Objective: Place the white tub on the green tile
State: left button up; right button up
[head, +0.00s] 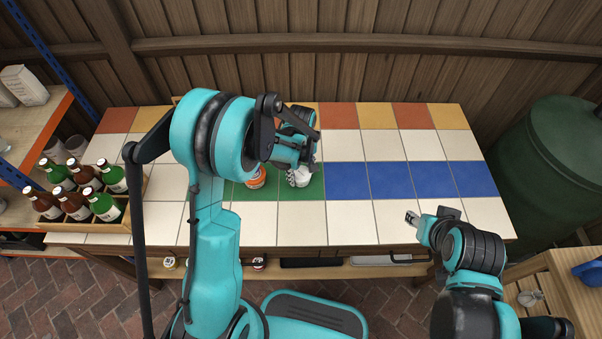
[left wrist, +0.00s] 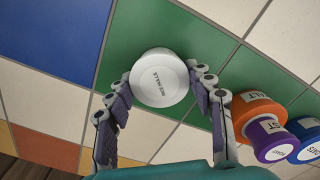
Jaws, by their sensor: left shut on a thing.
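The white tub (left wrist: 160,78), with a lettered lid, sits between the two fingers of my left gripper (left wrist: 160,92) in the left wrist view. In the head view the tub (head: 300,178) is partly hidden by my left gripper (head: 303,168). The gripper is shut on it. The tub is over the green tile (head: 309,190), which also shows in the left wrist view (left wrist: 180,38). I cannot tell whether its base touches the tile. My right gripper (head: 411,217) is over the right front of the tiled table, away from the tub; its jaw opening is unclear.
An orange-lidded tub (head: 256,178) stands just left of the white tub; the left wrist view shows orange (left wrist: 257,112), purple (left wrist: 268,140) and blue (left wrist: 306,138) tubs. A bottle crate (head: 125,224) stands at the table's left. Blue tiles (head: 390,180) to the right are clear.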

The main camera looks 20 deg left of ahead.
aim_at(301, 173)
pick_arm(q)
jog(key=o, duration=1)
jog(key=shift+f, duration=0.15)
jog(key=shift+o, duration=0.2)
jog(key=shift+r+p, duration=0.3)
jog(key=shift+r, duration=0.2)
notch_tip(301, 173, up, 12)
jog(key=f+p, duration=0.1)
jog(key=p, duration=0.3)
jog(key=s+a+r+m+t, duration=0.1)
jog(key=s+r+m+t, duration=0.2)
jog(key=s+r+m, duration=0.2)
jog(key=s+a+r+m+t, duration=0.1)
jog(key=s+r+m+t, duration=0.3)
jog(key=s+r, duration=0.3)
jog(key=shift+s+a+m, duration=0.3)
jog(key=shift+s+m, duration=0.6)
jog(key=shift+s, duration=1.6)
